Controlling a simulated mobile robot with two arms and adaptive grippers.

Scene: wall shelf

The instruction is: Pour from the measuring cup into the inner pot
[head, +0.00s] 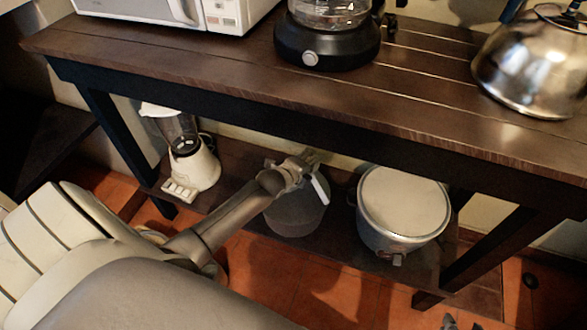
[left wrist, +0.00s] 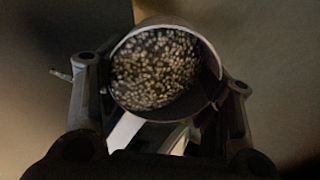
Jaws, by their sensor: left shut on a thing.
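My left gripper (head: 304,164) is shut on the measuring cup (left wrist: 157,68), which holds many small pale grains in the left wrist view. The gripper's fingers (left wrist: 160,100) show on both sides of the cup, with a pale strip below its rim. In the head view a small white part (head: 320,188) shows at the gripper, probably of the cup; the rest is hidden. A grey round pot (head: 297,215), apparently the inner pot, stands on the lower shelf below the gripper. The gripper and forearm cover part of its top, so its inside is hidden.
A rice cooker (head: 403,205) with a pale lid stands right of the pot, and a blender (head: 190,160) stands to the left. Small grey tips at the bottom edge may be my right gripper.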

